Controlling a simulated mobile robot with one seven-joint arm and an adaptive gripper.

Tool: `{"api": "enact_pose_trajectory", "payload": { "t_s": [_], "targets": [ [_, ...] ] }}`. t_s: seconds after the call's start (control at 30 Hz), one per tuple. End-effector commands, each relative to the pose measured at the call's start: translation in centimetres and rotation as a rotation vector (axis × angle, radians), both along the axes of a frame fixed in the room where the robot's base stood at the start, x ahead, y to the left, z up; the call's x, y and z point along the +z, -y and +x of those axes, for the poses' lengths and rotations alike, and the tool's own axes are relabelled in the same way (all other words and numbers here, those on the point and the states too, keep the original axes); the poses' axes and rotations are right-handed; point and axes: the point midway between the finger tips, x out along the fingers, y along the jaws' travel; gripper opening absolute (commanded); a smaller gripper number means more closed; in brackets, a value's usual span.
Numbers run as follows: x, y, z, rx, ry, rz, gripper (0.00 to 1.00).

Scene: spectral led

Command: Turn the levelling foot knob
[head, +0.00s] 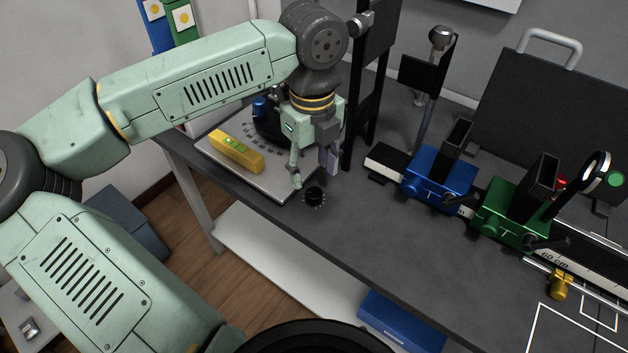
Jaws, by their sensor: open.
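The likely levelling foot knob is a small black round knob (314,196) with pale marks around its base, at the front right corner of a light grey platform (284,193) on the dark bench. My gripper (314,178) points down just above and behind this knob, with its fingers apart. One finger shows at the left and the other at the right. No object shows between them. Whether a fingertip touches the knob or the platform cannot be told from this view.
A yellow spirit level (236,152) lies on the platform. A black upright frame (366,90) stands close right of my gripper. Blue (440,178) and green (512,217) carriages sit on a rail at right. The bench (400,255) is clear in front of the rail.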

Motion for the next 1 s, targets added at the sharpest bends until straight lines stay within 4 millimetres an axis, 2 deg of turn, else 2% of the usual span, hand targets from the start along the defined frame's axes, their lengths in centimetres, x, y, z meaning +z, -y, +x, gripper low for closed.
{"api": "enact_pose_trajectory", "payload": {
  "t_s": [0.2,0.4,0.73,1.0],
  "targets": [
    [-3.7,0.1,-0.1,-0.004,-0.003,-0.003,0.48],
    [-5.6,0.1,-0.1,-0.004,-0.001,-0.003,0.48],
    [-6.0,0.1,0.0,-0.004,0.001,-0.003,0.47],
    [-6.0,0.1,0.0,-0.004,0.000,-0.002,0.29]
  ]
}}
